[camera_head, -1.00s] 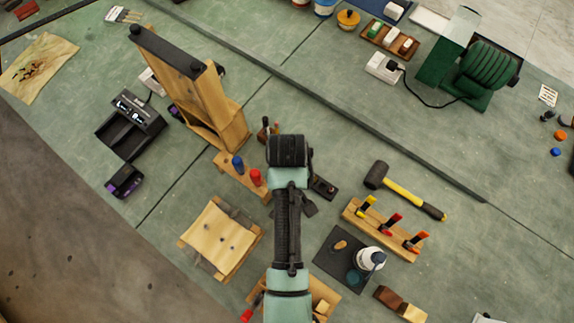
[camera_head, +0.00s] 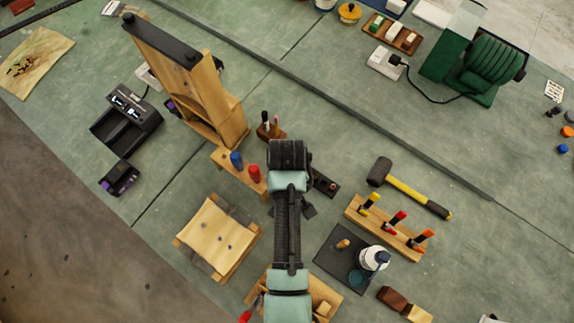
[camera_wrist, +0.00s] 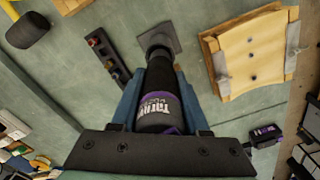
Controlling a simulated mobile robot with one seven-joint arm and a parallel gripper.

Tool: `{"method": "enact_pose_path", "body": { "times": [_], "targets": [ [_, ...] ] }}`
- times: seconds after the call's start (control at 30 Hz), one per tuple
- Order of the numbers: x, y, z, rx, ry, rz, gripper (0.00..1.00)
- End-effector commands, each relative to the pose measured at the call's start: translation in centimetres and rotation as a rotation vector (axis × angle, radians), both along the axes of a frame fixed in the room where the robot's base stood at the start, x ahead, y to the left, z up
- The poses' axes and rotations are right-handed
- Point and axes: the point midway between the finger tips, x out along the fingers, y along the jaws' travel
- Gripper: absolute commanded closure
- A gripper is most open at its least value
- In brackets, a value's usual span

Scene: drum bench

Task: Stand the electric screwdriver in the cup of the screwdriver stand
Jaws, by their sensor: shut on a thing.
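The electric screwdriver (camera_wrist: 160,103), black with a purple band and white lettering, is between the blue fingers of my gripper (camera_wrist: 161,80) in the wrist view. My gripper is shut on its body. Its far end points toward the screwdriver stand (camera_wrist: 172,32), a grey square plate with a round dark cup, at the top middle. The screwdriver's end overlaps the cup in this view; I cannot tell whether it is inside or above it. In the head view my arm hides the screwdriver and stand.
A dark rail with small pieces (camera_head: 325,183) lies beside the stand. A clamped wooden board (camera_head: 217,238) is on its other side. A hammer (camera_head: 408,189), a rack of coloured-handled tools (camera_head: 390,228) and a white bottle (camera_head: 374,258) are to the right. A tall wooden frame (camera_head: 205,95) stands behind.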

Motion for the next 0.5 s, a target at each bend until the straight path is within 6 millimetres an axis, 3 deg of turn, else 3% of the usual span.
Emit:
{"method": "enact_pose_path", "body": {
  "times": [0.5],
  "targets": [
    [0.1, 0.0, -2.7, -0.001, -0.001, 0.0, 1.0]
  ]
}}
